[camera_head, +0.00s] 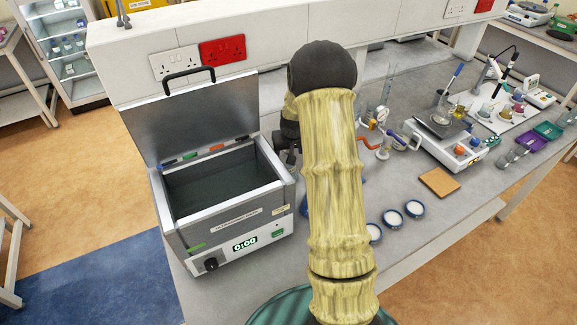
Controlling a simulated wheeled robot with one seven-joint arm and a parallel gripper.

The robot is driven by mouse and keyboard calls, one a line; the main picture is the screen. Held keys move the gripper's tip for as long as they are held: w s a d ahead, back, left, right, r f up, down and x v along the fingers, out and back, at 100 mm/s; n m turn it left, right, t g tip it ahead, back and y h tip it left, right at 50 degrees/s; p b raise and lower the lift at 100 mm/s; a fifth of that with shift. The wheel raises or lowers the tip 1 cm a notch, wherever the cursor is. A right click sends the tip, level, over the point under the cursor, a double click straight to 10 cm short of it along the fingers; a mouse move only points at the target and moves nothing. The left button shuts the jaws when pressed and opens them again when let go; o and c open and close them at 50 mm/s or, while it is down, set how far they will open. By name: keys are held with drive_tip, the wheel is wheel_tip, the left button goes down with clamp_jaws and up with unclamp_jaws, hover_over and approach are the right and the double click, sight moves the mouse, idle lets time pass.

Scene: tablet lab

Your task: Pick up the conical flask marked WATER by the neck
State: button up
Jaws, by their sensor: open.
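No flask can be read as marked WATER; the labels are too small or hidden. Something blue (304,207) shows at the left edge of my arm, mostly covered by it, and I cannot tell what it is. Small flasks with coloured liquid (485,112) stand on a white mat at the right. My gripper (291,162) is partly visible as a dark shape left of my arm, beside the water bath's right rear corner. It is open, its fingertips are hard to make out, and I see nothing held in it.
The open-lidded water bath (285,190) stands close to my gripper on the left. Right of my arm are small glassware, a balance (466,160), a brown board (440,182) and several round dishes (393,217). Bare grey bench (420,235) lies at the front right.

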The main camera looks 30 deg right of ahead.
drive_tip(key=shift+x, duration=1.15)
drive_tip(key=shift+a, duration=0.15)
clamp_jaws()
